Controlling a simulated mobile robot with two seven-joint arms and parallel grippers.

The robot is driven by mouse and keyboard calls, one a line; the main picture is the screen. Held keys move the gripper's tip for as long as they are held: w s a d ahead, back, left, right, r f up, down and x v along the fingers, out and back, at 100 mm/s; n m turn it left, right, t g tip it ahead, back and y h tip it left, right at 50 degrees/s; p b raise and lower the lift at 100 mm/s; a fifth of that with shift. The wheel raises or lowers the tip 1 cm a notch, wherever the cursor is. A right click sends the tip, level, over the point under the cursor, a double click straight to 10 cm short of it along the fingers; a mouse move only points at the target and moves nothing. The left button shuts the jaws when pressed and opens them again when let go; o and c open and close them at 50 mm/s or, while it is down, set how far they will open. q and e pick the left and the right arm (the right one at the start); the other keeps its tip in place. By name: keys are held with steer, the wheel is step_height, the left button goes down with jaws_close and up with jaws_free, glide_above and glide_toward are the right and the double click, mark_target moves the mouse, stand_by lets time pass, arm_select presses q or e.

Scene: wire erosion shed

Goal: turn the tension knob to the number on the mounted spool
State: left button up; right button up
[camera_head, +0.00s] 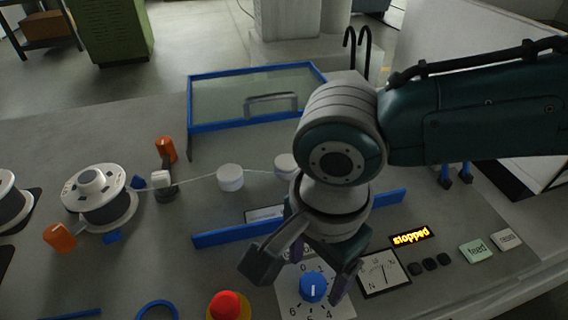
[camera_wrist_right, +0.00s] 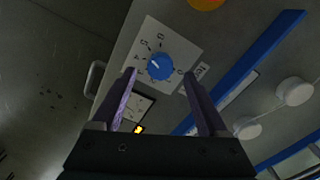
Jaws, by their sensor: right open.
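The blue tension knob (camera_head: 313,287) sits on a white dial plate (camera_head: 340,305) with numbers around it. Its white mark points away from me, near 0 and 1; I cannot tell exactly where. The white mounted spool (camera_head: 98,193) stands at the left with dark marks on its top, and I cannot read a number there. My right gripper (camera_head: 304,272) is open above the dial, its fingers spread to either side of the knob. In the right wrist view the knob (camera_wrist_right: 160,67) shows between the fingertips (camera_wrist_right: 159,74), apart from both. My left gripper is not in view.
A red button (camera_head: 229,305) is left of the dial. A blue bar (camera_head: 225,236) lies behind the dial. White wire runs from the spool past rollers (camera_head: 230,177). Another spool (camera_head: 12,205) is far left.

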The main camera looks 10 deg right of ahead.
mark_target(313, 283)
steer(key=shift+f+b, duration=0.35)
steer(key=shift+f, duration=1.4)
steer(key=shift+c, duration=0.4)
jaws_close()
